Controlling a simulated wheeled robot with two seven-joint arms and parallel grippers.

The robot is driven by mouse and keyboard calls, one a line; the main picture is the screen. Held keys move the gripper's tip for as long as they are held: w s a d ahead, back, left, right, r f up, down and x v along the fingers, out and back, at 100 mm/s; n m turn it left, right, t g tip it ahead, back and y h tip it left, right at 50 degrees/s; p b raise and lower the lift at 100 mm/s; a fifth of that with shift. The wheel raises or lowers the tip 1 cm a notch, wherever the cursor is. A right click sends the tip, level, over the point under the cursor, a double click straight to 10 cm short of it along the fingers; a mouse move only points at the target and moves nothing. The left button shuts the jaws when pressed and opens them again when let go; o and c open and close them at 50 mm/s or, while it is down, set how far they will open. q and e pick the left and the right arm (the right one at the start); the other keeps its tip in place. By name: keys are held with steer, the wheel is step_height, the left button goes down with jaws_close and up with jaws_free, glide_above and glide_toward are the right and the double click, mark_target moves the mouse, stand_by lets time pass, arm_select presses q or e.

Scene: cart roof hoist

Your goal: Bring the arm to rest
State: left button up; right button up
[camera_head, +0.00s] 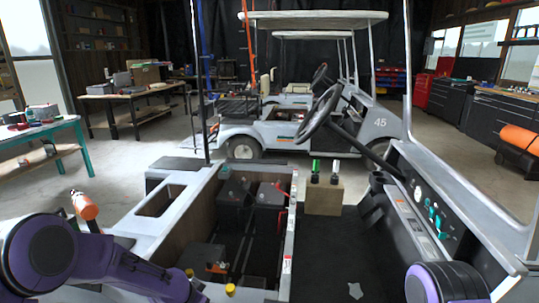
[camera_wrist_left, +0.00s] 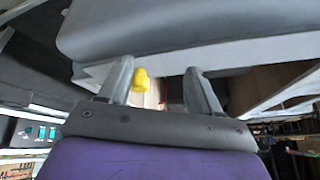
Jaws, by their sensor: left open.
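My left arm (camera_head: 125,270), purple and dark grey, comes in from the left and reaches over the near left side of the open cart. My left gripper (camera_wrist_left: 160,88) shows in the left wrist view, with its two grey fingers apart. A yellow knob or cap (camera_wrist_left: 140,80) shows beside the left finger there; I cannot tell whether they touch. Nothing is clearly held. In the head view the gripper's fingertips are hidden or out of frame. Part of my right arm (camera_head: 445,284) shows at the bottom right; its gripper is out of view.
The cart's open bay (camera_head: 240,225) holds dark batteries and cables. Small yellow caps (camera_head: 230,289) stand near my left arm. An upright post (camera_head: 202,80), steering wheel (camera_head: 318,115) and dashboard (camera_head: 425,205) rise around the cart.

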arm_select(q)
steer(key=s+a+f+n+t+y, duration=0.1)
steer(key=s+a+f+n, duration=0.1)
steer(key=s+f+n, duration=0.6)
steer(key=s+a+f+n+g+y+b, duration=0.1)
steer(key=s+a+f+n, duration=0.1)
steer(key=s, duration=0.7)
steer(key=s+a+f+n+g+y, duration=0.1)
steer(key=s+a+f+y, duration=0.1)
steer(key=s, duration=0.8)
steer(key=s+a+f+n+g+y+b, duration=0.1)
steer(key=s+a, duration=0.3)
steer(key=s, duration=0.6)
steer(key=shift+a+f+n+y+b, duration=0.2)
steer(key=shift+f+n+y+b, duration=0.1)
steer(key=shift+f+n, duration=0.4)
